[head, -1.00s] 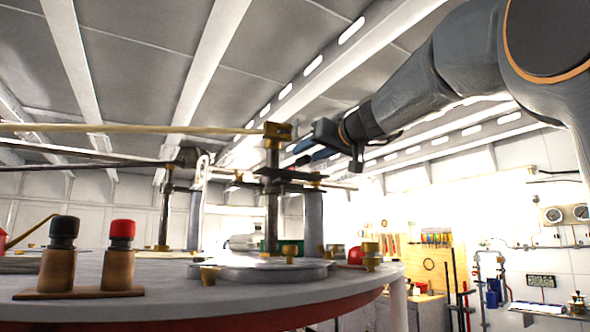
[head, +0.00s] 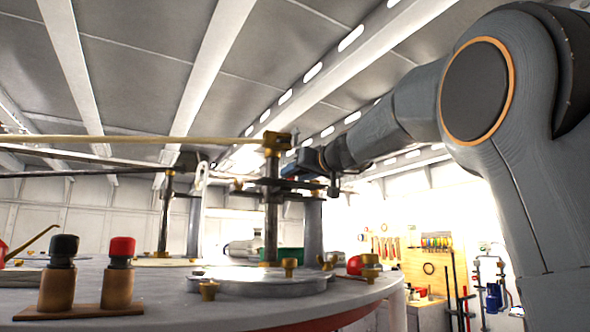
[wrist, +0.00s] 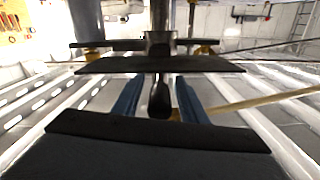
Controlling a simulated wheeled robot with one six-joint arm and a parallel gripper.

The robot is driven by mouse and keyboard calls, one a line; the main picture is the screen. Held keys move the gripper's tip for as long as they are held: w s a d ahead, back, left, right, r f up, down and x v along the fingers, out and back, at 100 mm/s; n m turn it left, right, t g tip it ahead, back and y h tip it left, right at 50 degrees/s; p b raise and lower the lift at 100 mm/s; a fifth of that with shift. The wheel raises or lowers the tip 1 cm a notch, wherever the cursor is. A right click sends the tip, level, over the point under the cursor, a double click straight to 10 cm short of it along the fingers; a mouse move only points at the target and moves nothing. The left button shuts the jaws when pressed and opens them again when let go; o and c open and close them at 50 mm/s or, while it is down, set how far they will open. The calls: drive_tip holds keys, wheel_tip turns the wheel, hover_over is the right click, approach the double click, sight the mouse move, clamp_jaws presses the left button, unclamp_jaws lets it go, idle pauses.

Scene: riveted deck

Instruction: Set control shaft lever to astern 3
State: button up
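An upright metal shaft (head: 271,215) with a brass head stands on a round plate on the grey table. Dark flat bars cross it partway up. My gripper (head: 300,165) is just right of the shaft's upper part, with its blue fingers partly hidden there. In the wrist view, a dark rounded lever end (wrist: 160,98) lies between the two blue fingers of my gripper (wrist: 158,100). Gaps show on both sides of it, so the fingers look open around it. I cannot read any astern 3 marking, and the lever's setting cannot be told.
A long pale rod (head: 130,140) runs left from the shaft's brass head. A black-topped post (head: 60,272) and a red-topped post (head: 119,272) stand at the table's front left. A red ball (head: 354,265) is near the right edge. A tool board stands behind.

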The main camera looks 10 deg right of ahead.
drive_tip(key=shift+w+a, duration=0.1)
drive_tip(key=shift+w, duration=0.2)
clamp_jaws()
drive_tip(key=shift+a, duration=0.1)
